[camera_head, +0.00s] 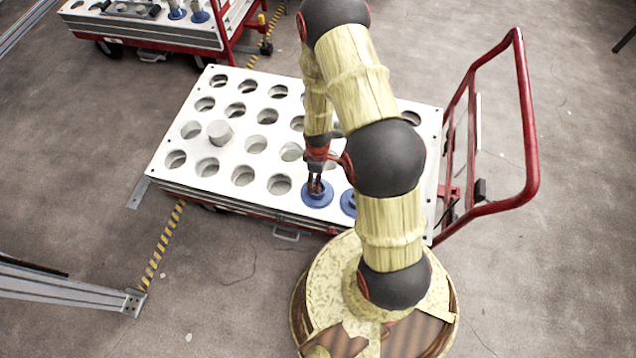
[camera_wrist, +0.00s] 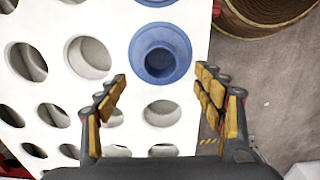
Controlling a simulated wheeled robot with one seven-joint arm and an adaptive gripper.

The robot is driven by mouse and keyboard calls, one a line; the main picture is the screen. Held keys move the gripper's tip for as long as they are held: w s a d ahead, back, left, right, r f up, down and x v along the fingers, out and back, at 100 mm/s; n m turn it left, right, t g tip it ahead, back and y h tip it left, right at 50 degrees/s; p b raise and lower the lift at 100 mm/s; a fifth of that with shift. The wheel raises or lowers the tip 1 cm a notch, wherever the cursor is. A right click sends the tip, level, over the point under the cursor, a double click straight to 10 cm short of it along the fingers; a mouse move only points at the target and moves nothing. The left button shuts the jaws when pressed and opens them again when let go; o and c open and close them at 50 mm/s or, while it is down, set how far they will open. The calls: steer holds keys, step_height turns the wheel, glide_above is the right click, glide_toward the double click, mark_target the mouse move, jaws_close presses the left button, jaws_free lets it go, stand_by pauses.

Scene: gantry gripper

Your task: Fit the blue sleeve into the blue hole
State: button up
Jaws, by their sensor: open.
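A blue flanged ring (camera_head: 317,198) with a hollow centre is at the front edge of the white plate (camera_head: 222,190). I cannot tell whether it is the loose sleeve or the blue hole. It also shows in the wrist view (camera_wrist: 160,50), just beyond my fingertips. A second blue ring (camera_head: 348,203) is to its right, partly hidden by my arm; its edge shows at the top of the wrist view (camera_wrist: 156,2). My gripper (camera_head: 315,188) points down over the first ring. Its jaws (camera_wrist: 160,76) are open, with nothing between them.
The plate has rows of round holes; a grey cylinder (camera_head: 220,133) stands at one on the left. It lies on a cart with a red handle (camera_head: 528,120) at right. Another cart (camera_head: 150,30) with blue parts stands at top left. A metal rail (camera_head: 70,288) is at lower left.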

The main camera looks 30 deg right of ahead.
steer(key=shift+r, duration=1.2)
steer(key=s+a+r+m+g, duration=0.25)
steer(key=s+r+m, duration=0.25)
steer(key=s, duration=0.3)
steer(key=s+a+r+m+t, duration=0.1)
steer(key=s+a+r+t, duration=0.1)
steer(key=r, duration=1.3)
steer(key=s+a+r+m+t, duration=0.1)
steer(key=s+a+r+t, duration=0.1)
steer(key=r, duration=1.3)
steer(key=s+a+r+m+t+p, duration=0.1)
steer(key=s+a+r+m+t, duration=0.1)
steer(key=r, duration=1.3)
steer(key=shift+s+a+r+t, duration=0.35)
steer(key=shift+s+t, duration=0.35)
steer(key=shift+t, duration=0.35)
